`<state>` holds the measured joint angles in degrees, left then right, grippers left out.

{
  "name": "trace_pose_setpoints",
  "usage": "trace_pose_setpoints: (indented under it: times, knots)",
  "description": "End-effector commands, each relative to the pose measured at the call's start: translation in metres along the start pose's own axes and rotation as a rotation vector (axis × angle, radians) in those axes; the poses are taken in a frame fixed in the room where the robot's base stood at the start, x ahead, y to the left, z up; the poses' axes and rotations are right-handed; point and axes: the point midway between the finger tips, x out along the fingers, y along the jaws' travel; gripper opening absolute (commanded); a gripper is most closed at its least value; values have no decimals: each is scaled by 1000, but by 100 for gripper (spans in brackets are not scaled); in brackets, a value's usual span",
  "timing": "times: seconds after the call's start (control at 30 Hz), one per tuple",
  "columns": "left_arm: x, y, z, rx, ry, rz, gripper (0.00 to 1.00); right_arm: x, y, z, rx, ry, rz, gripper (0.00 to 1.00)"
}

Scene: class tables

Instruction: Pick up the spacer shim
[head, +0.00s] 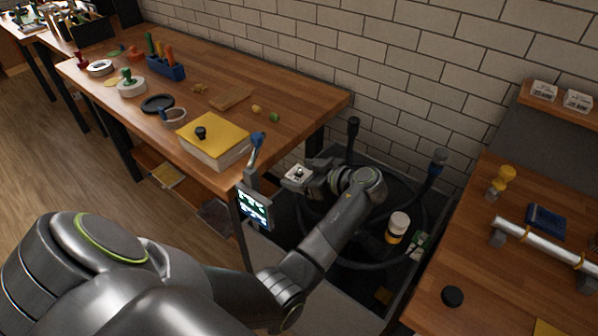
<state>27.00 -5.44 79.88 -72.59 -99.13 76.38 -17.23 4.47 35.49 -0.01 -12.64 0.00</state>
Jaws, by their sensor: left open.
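I cannot single out the spacer shim with certainty; no piece in the head view can be clearly told as it. My left gripper (299,177) is beyond the near corner of the left wooden table, above the dark open bin. Its arm reaches in from the lower left and bends back toward the table. The gripper is open, but its fingertips are small and partly hidden by its own wrist. I see nothing clearly held in it. My right gripper is out of view.
The left table (310,95) holds a yellow-topped block (222,138), a black ring (157,103), a blue rack (170,70) and a wooden plate (231,98). The dark bin holds hoses and a white-and-yellow bottle (397,227). The right table (470,250) carries a metal tube (540,240) and a black puck (453,296).

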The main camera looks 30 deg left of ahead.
Motion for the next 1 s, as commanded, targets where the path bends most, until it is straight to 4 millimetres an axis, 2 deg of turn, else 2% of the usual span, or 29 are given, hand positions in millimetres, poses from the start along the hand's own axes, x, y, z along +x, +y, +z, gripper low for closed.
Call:
trace_pose_setpoints:
  times: [0.17, 0.2, 0.5, 0.57, 0.83, 1.0]
  knots:
    - [0, 0, 1, 0, 0, 1, 76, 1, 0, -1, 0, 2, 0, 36]
    - [0, 0, 1, 0, 0, 1, 74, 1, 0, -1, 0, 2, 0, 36]
    - [0, 0, 0, 0, 0, 1, 34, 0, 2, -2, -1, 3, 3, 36]
    - [0, 0, 0, 0, 0, 1, 29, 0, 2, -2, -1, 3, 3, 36]
    - [-2, 1, -3, -3, 0, 2, 28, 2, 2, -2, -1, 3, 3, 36]
    - [-10, 0, -25, -7, 1, 3, 28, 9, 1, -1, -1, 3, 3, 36]
